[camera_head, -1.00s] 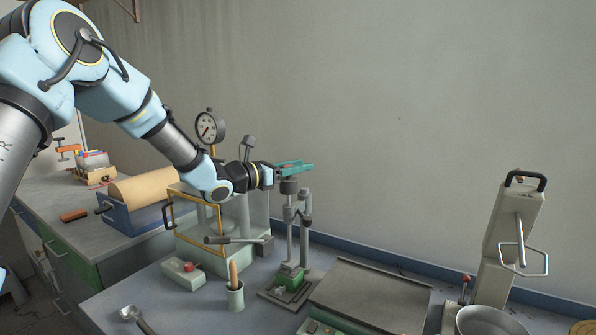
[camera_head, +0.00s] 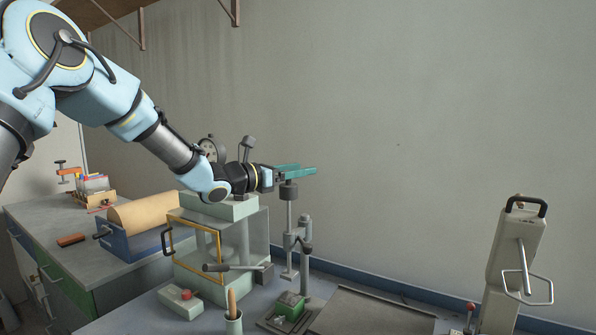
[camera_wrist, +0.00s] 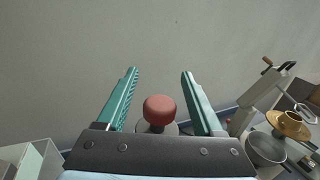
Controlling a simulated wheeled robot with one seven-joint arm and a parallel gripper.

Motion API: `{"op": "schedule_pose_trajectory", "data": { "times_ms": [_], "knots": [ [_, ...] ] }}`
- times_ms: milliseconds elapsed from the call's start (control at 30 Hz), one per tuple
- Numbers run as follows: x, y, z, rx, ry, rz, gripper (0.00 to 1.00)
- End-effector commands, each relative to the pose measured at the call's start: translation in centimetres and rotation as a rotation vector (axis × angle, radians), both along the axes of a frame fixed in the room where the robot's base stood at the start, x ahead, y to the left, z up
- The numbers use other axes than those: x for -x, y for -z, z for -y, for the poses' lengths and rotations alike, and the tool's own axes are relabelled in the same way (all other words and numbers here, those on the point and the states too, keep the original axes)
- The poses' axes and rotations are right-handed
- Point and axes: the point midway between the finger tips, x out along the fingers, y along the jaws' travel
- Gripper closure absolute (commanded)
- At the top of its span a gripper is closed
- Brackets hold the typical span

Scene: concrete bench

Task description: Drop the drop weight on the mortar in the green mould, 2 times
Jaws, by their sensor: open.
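The drop weight (camera_head: 289,190) is a dark cylinder on a grey rod in an upright stand (camera_head: 303,235). Its foot (camera_head: 290,274) hangs clear above the green mould (camera_head: 290,304), which stands on the base below with grey mortar at its top. My gripper (camera_head: 300,169) is level with the top of the weight, its teal fingers above the cylinder. In the wrist view my gripper (camera_wrist: 158,75) is open, with the red knob (camera_wrist: 160,110) of the weight between the fingers and a gap on both sides. The head view does not show the knob.
A glass-sided cabinet (camera_head: 240,260) stands just left of the stand, below my forearm. A flat dark plate (camera_head: 370,314) lies to the right. A tall beige device with a lever (camera_head: 517,240) stands farther right. A cup (camera_head: 233,322) is in front.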

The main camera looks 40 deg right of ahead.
Motion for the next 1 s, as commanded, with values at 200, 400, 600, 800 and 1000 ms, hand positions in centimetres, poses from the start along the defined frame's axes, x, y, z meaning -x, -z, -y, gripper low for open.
{"op": "schedule_pose_trajectory", "data": {
  "times_ms": [200,400,600,800,1000],
  "knots": [
    [-0.1,0.2,-0.4,-0.001,-0.001,0.000,0.31],
    [-0.6,0.5,-3.4,-0.001,-0.003,0.002,0.31],
    [-1.1,0.4,-7.4,-0.002,-0.004,0.003,0.31],
    [-1.4,0.2,-10.0,-0.001,-0.001,0.001,0.31],
    [-1.5,0.1,-10.7,-0.001,0.000,0.000,0.31]
  ]
}}
